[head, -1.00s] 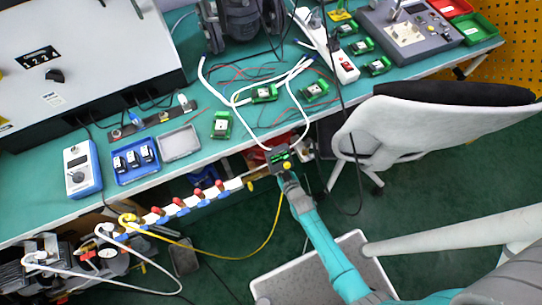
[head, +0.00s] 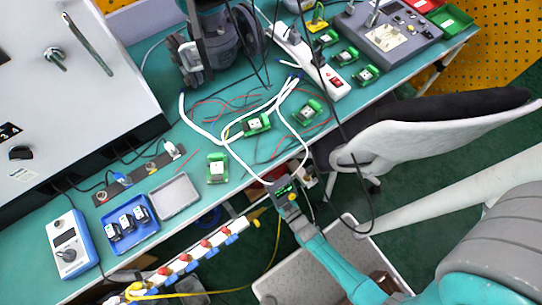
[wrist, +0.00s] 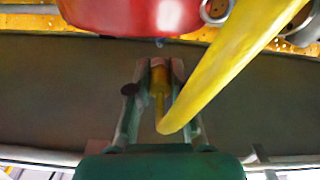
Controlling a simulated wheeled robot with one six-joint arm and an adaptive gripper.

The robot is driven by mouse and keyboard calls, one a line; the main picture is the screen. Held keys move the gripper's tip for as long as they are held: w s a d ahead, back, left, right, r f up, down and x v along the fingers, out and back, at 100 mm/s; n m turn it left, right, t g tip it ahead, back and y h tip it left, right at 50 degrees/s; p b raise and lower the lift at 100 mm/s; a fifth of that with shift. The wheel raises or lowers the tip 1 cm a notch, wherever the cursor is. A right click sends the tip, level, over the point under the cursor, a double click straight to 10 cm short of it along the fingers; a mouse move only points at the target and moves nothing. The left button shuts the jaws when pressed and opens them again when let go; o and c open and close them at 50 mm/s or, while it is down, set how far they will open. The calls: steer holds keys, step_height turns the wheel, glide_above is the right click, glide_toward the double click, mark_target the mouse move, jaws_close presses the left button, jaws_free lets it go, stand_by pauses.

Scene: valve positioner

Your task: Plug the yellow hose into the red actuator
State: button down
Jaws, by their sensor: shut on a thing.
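In the wrist view, my gripper (wrist: 160,68) is shut on the end fitting of the yellow hose (wrist: 225,62). The fitting points up the picture. The hose bends below the fingers and runs up to the right, close to the camera. The red actuator (wrist: 135,14) fills the top of this view, with a small bluish part (wrist: 160,42) at its lower edge, ahead of the fitting. A gap shows between the fitting and that part. In the head view, the yellow hose (head: 277,245) hangs from the manifold toward my gripper; my arm hides the fingertips and the actuator.
In the head view, a white manifold (head: 212,252) with red and blue valves lies along the front of the green bench (head: 110,205). White hoses (head: 245,165) cross the bench beside my wrist. A grey chair (head: 420,135) stands at right. A metal ring (wrist: 215,10) is beside the actuator.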

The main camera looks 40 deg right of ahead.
steer(key=shift+w, duration=2.3)
steer(key=shift+w, duration=0.75)
stand_by(0.5)
steer(key=c, duration=1)
jaws_free()
steer(key=shift+s, duration=0.15)
steer(key=s, duration=1.1)
steer(key=shift+s, duration=0.35)
